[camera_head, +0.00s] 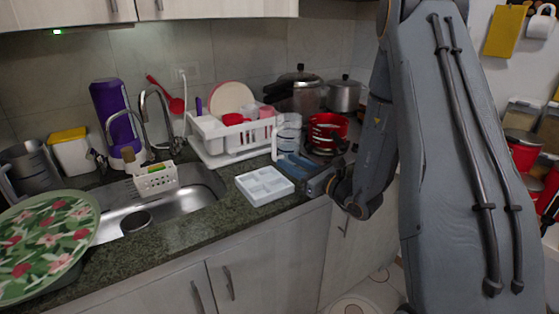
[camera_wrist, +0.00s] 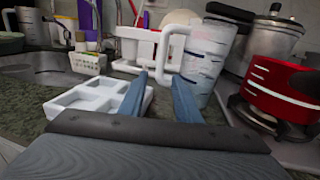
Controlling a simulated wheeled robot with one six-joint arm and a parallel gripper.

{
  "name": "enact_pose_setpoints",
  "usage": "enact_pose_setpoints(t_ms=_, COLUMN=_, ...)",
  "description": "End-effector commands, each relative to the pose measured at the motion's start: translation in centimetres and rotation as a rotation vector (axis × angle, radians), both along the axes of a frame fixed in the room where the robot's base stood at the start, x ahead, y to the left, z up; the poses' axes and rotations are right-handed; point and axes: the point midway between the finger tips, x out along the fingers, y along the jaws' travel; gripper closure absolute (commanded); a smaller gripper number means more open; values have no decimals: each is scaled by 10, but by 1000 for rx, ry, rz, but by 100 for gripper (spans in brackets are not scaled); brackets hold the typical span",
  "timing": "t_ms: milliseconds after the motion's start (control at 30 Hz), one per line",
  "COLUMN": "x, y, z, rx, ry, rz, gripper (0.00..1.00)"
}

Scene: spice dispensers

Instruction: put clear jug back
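The clear jug (camera_wrist: 212,52) stands upright on the counter, with measuring marks on its side and a white handle (camera_wrist: 160,55) facing left. In the head view the jug (camera_head: 289,128) is between the dish rack and a red pot. My gripper (camera_wrist: 160,77) is open, its two blue fingers apart and pointing at the jug's handle side. The handle's lower part shows just beyond and between the fingertips; I cannot tell whether they touch it. In the head view my gripper (camera_head: 290,161) is low over the counter, in front of the jug.
A white divided tray (camera_head: 264,185) lies left of my fingers. The white dish rack (camera_head: 222,139) stands behind it. The red pot (camera_head: 327,132) on the stove and a steel pressure cooker (camera_head: 299,90) stand close on the right. The sink (camera_head: 185,190) is farther left.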

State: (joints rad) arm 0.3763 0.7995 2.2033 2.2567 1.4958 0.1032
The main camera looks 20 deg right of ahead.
Motion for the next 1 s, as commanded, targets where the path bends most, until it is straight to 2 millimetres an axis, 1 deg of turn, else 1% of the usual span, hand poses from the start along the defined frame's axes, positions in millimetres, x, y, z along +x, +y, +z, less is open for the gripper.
enact_pose_setpoints(t_ms=33, x=-8, y=-7, z=-2, rx=0, ry=1, rz=-5, gripper=70)
enact_pose_setpoints(t_ms=100, x=-19, y=-12, z=-1, rx=0, ry=0, rz=-4, gripper=70)
enact_pose_setpoints(t_ms=200, x=-29, y=-18, z=-1, rx=0, ry=-1, rz=-3, gripper=70)
enact_pose_setpoints(t_ms=300, x=-37, y=-21, z=-1, rx=0, ry=0, rz=-1, gripper=70)
enact_pose_setpoints(t_ms=367, x=-40, y=-18, z=0, rx=-5, ry=2, rz=12, gripper=70)
enact_pose_setpoints(t_ms=467, x=-50, y=5, z=2, rx=-38, ry=16, rz=94, gripper=70)
enact_pose_setpoints(t_ms=533, x=-65, y=36, z=3, rx=-88, ry=37, rz=208, gripper=70)
enact_pose_setpoints(t_ms=567, x=-74, y=52, z=2, rx=-121, ry=48, rz=272, gripper=70)
enact_pose_setpoints(t_ms=600, x=-90, y=73, z=2, rx=-170, ry=61, rz=363, gripper=70)
enact_pose_setpoints(t_ms=633, x=-103, y=89, z=0, rx=-213, ry=69, rz=436, gripper=70)
enact_pose_setpoints(t_ms=667, x=-118, y=103, z=-2, rx=-259, ry=78, rz=511, gripper=70)
enact_pose_setpoints(t_ms=700, x=-139, y=119, z=-6, rx=-326, ry=87, rz=609, gripper=70)
enact_pose_setpoints(t_ms=767, x=-172, y=137, z=-12, rx=-432, ry=94, rz=754, gripper=70)
enact_pose_setpoints(t_ms=800, x=-193, y=145, z=-17, rx=-509, ry=94, rz=848, gripper=70)
enact_pose_setpoints(t_ms=867, x=-225, y=150, z=-25, rx=-632, ry=87, rz=985, gripper=70)
enact_pose_setpoints(t_ms=900, x=-245, y=150, z=-31, rx=-718, ry=77, rz=1074, gripper=70)
enact_pose_setpoints(t_ms=967, x=-270, y=145, z=-39, rx=-856, ry=52, rz=1201, gripper=70)
enact_pose_setpoints(t_ms=1000, x=-285, y=138, z=-44, rx=-949, ry=30, rz=1282, gripper=70)
